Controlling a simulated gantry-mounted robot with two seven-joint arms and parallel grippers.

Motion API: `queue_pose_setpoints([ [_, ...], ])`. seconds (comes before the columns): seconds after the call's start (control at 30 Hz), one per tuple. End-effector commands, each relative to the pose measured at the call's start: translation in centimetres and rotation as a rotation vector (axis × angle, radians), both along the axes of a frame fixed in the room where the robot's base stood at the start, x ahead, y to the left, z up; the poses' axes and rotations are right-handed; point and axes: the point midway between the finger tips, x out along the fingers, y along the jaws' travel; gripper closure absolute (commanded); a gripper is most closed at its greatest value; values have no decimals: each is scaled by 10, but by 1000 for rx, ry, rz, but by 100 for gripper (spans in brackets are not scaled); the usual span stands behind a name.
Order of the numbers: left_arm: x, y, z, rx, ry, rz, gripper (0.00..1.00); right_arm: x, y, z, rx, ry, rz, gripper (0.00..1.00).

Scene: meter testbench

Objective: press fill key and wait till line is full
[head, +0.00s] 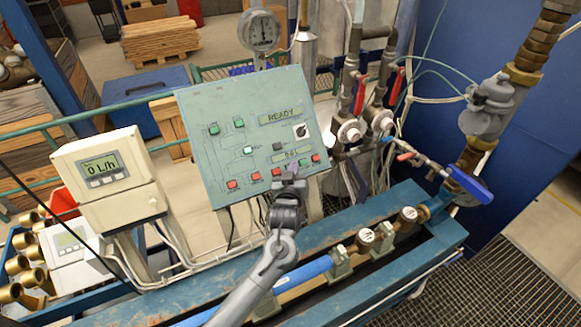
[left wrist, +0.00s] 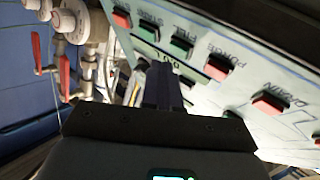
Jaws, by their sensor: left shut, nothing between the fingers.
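The sloped green control panel (head: 225,100) carries red and green keys and a display (head: 281,115) reading READY. In the left wrist view a green key (left wrist: 181,46) sits below the label FILL, beside a red PURGE key (left wrist: 218,66). My left gripper (head: 290,174) is shut and empty at the panel's lower key row. Its fingertips (left wrist: 161,76) point at the panel just below the FILL key in the left wrist view. I cannot tell whether they touch it. In the head view the gripper covers part of the key row. My right gripper is not in view.
A meter (head: 110,172) reading 0 L/h stands left of the panel. A dial gauge (head: 259,31) stands behind it. Red-handled valves (head: 360,95) stand to the right. The blue bench rail (head: 345,224) with its pipe line runs in front.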

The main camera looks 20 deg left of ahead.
Motion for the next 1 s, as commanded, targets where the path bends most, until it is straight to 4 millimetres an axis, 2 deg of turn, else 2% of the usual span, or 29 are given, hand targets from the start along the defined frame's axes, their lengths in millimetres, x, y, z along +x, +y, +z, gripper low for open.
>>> queue_pose_setpoints([
  [1.0,5,5,-6,0,0,0,100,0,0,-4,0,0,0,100],
])
